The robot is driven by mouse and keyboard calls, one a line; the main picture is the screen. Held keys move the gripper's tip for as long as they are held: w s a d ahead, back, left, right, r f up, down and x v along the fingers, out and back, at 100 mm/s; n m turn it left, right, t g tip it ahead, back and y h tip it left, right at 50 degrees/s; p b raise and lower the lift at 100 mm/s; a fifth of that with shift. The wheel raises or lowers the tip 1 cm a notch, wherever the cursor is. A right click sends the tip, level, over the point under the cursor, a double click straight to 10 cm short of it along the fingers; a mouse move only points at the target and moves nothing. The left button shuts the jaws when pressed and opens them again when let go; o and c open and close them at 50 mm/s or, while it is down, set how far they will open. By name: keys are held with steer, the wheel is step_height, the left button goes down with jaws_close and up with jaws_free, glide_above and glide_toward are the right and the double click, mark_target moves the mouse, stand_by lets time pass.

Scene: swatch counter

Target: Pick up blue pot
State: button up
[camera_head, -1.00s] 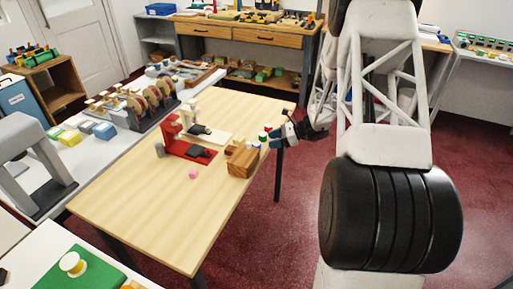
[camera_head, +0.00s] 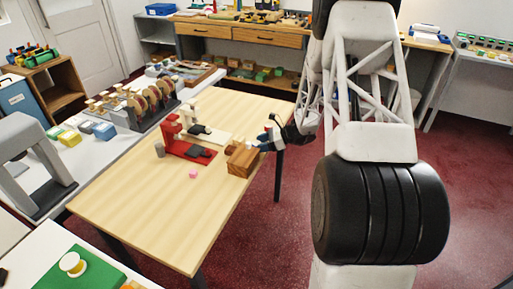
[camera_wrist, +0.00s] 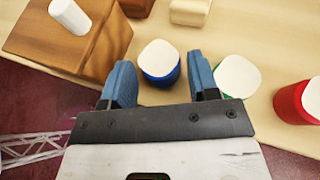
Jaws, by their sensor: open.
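The blue pot (camera_wrist: 159,64) has a white top and stands on the light wooden table, in the upper middle of the wrist view. My gripper (camera_wrist: 160,80) is open, with one blue finger on each side of the blue pot. I cannot tell whether either finger touches it. In the head view my gripper (camera_head: 267,140) is at the table's right edge beside the wooden block, and the blue pot cannot be made out there.
A green pot (camera_wrist: 238,76) stands just right of the right finger, and a red pot (camera_wrist: 298,102) farther right. A wooden block (camera_wrist: 72,35) with a white peg is close to the left finger. The table's (camera_head: 150,205) front half is mostly clear.

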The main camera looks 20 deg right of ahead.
steer(key=shift+x, duration=0.8)
steer(key=c, duration=0.7)
